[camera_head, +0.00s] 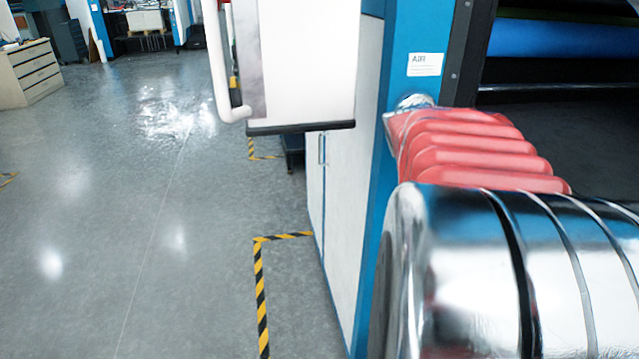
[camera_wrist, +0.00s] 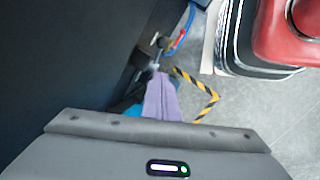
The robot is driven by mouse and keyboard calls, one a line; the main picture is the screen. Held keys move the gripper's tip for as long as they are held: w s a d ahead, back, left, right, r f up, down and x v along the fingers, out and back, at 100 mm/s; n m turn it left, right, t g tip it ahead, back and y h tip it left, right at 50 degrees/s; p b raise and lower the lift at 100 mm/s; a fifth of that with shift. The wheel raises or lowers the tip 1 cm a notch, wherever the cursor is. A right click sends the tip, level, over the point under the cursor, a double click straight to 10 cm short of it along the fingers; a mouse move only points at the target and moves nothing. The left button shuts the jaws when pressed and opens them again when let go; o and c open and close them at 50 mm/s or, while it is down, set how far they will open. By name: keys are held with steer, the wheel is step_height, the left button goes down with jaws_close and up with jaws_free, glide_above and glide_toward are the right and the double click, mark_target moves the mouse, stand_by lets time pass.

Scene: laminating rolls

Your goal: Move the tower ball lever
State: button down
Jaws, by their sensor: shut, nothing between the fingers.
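In the wrist view my gripper (camera_wrist: 158,76) shows as shut purple fingers in front of the grey wrist housing, with nothing held. Just beyond the fingertips is a small metal fitting with a dark round knob (camera_wrist: 163,43), which may be the ball lever. A blue hose with a red part (camera_wrist: 182,37) runs up from beside it. The tips look very near the fitting, but I cannot tell whether they touch. In the head view a white AIR label (camera_head: 425,64) is on a blue column (camera_head: 402,45). A shiny rounded part (camera_head: 414,101) shows below the label, mostly hidden.
A dark panel (camera_wrist: 75,55) fills the left of the wrist view. Yellow-black floor tape (camera_wrist: 205,100) marks a corner, and tape (camera_head: 262,285) also shows in the head view. A white cabinet (camera_head: 340,200) stands beside the column. The grey floor (camera_head: 130,220) at left is clear.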

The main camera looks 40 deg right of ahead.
steer(key=s+d+f, duration=0.1)
steer(key=s+f, duration=0.3)
steer(key=f, duration=0.2)
steer(key=shift+d, duration=0.25)
stand_by(0.3)
steer(key=shift+s+a+f+t, duration=0.1)
steer(key=shift+t, duration=0.2)
